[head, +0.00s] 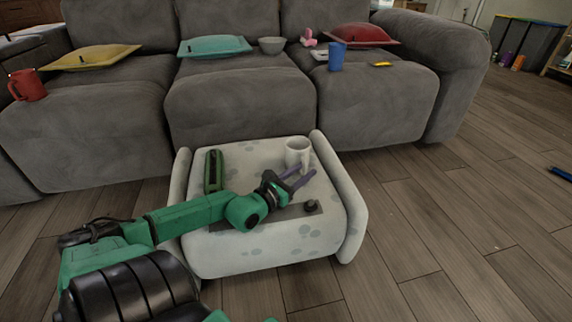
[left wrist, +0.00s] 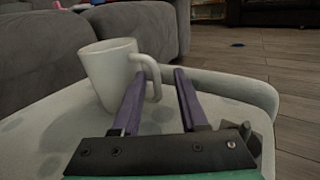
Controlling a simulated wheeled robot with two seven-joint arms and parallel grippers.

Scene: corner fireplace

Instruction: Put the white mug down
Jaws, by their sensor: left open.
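The white mug (head: 297,152) stands upright on a pale spotted ottoman (head: 265,258), near its back edge. In the left wrist view the mug (left wrist: 108,72) is just beyond my fingers, with its handle on the right side. My left gripper (head: 300,176) is open, its two purple fingers pointing toward the mug. In the left wrist view the left gripper (left wrist: 154,92) has one finger close to the mug's handle; I cannot tell whether they touch. Nothing shows between the fingers except part of the handle near the left tip. My right gripper is not in view.
A green object (head: 213,171) and a small dark item (head: 311,207) lie on the ottoman. A grey sofa (head: 238,100) behind holds cushions, a grey bowl (head: 271,45), a blue cup (head: 336,57) and a red mug (head: 27,85). The wood floor at right is mostly clear.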

